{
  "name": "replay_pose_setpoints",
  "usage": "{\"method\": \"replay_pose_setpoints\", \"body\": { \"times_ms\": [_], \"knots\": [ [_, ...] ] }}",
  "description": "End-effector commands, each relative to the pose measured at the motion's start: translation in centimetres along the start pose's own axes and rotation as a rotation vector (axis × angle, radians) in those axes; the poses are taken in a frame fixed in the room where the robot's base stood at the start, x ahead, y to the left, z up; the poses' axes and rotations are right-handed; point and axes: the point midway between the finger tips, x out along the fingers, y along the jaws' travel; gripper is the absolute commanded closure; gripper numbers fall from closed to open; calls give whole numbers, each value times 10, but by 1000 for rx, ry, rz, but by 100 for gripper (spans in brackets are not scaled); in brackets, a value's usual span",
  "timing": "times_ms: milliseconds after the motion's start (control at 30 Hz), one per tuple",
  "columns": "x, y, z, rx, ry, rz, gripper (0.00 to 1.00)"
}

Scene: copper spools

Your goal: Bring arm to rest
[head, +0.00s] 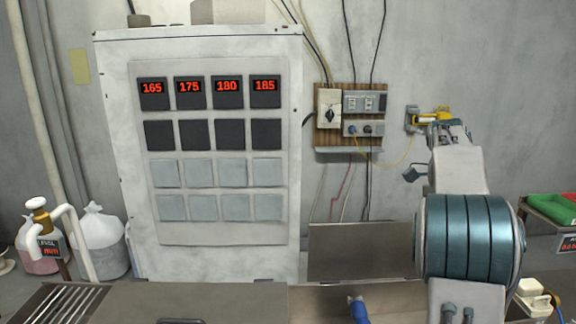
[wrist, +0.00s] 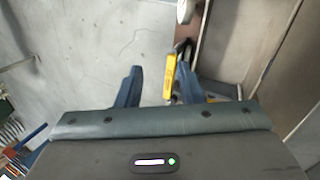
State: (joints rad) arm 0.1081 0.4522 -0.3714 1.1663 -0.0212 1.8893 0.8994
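My arm rises on the right of the head view, with its large teal joint in front of the wall. My gripper (wrist: 160,68) shows in the wrist view with its two blue fingers spread apart. A yellow object (wrist: 170,76) appears in the gap near the right finger, seemingly beyond the fingertips. Neither finger visibly closes on it. In the head view, a yellow fitting (head: 431,115) shows by the wall behind the top of my arm. I cannot tell whether it is the same object. My arm partly hides that area.
A white cabinet (head: 120,160) with red number displays stands at the left. A wooden switch board (head: 348,92) with cables is on the wall. A green tray (head: 552,207) is at far right. A blue handle (head: 358,309) shows at the bottom.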

Motion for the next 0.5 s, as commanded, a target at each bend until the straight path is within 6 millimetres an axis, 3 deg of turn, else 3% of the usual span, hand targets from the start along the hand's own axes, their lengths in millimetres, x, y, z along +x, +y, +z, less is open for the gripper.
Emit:
{"method": "replay_pose_setpoints", "body": {
  "times_ms": [267, 500],
  "knots": [
    [14, 16, 30, -210, 29, -113, 66],
    [45, 39, 81, -523, 117, -264, 66]
  ]
}}
